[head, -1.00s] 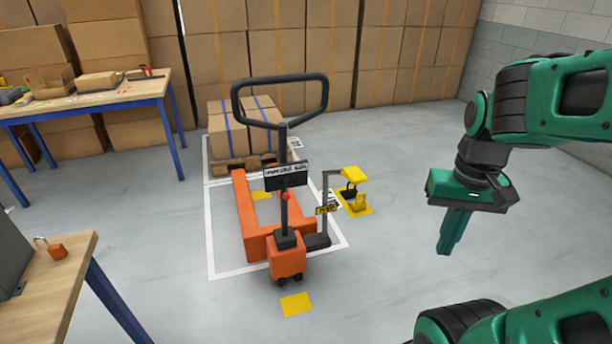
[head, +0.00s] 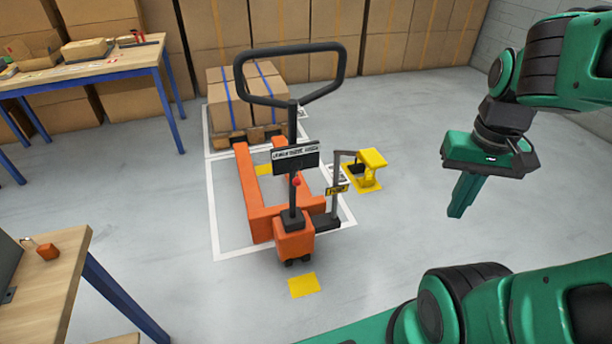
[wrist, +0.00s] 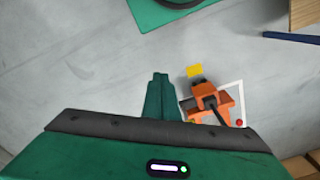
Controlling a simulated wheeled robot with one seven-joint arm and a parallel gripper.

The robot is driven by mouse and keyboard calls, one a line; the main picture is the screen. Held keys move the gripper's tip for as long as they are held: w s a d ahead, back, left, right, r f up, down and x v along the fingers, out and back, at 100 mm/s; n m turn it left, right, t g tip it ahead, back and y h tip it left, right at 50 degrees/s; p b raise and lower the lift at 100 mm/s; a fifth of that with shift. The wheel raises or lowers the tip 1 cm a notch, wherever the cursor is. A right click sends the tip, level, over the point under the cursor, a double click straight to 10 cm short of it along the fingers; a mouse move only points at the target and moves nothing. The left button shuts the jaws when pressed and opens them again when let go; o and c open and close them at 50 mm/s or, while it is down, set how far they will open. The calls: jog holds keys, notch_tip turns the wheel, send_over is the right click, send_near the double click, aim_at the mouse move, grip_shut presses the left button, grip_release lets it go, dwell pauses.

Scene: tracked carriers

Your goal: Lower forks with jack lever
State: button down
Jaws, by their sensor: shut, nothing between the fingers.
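The orange pallet jack (head: 294,243) stands on the floor in the middle of the head view, its black loop handle (head: 340,72) upright. A sign plate (head: 295,157) sits on the handle's shaft, with a small red part (head: 296,182) below it. The orange forks (head: 247,190) point back toward a loaded pallet. A grey post (head: 335,185) with a yellow tag stands at the jack's right side. My green gripper (head: 458,212) is shut and empty, pointing down, in the air well to the right of the jack. In the wrist view the jack (wrist: 208,98) shows small beyond the closed fingers (wrist: 159,78).
Cartons on a wooden pallet (head: 240,142) stand behind the forks. A yellow floor stand (head: 371,168) is right of the jack. Workbenches (head: 90,68) stand left, one in front holding an orange padlock-like object (head: 47,251).

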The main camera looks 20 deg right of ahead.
jog(key=w+f+n, duration=0.1)
jog(key=w+f, duration=0.2)
jog(key=w, duration=0.6)
jog(key=n+t+y, duration=0.3)
jog(key=t+y, duration=0.1)
jog(key=t, duration=0.1)
send_near(297, 174)
notch_tip(297, 174, down, 4)
jog(key=s+d, duration=0.2)
jog(key=d, duration=0.1)
jog(key=shift+w+a+f, duration=0.2)
jog(key=shift+a+f, duration=0.05)
jog(key=shift+a, duration=0.4)
jog(key=shift+w+a+f, duration=0.2)
jog(key=shift+w+a, duration=0.05)
jog(key=shift+a, duration=0.4)
jog(key=shift+w+a+f, duration=0.2)
jog(key=shift+a+f, duration=0.05)
jog(key=shift+a, duration=0.4)
jog(key=shift+d, duration=0.15)
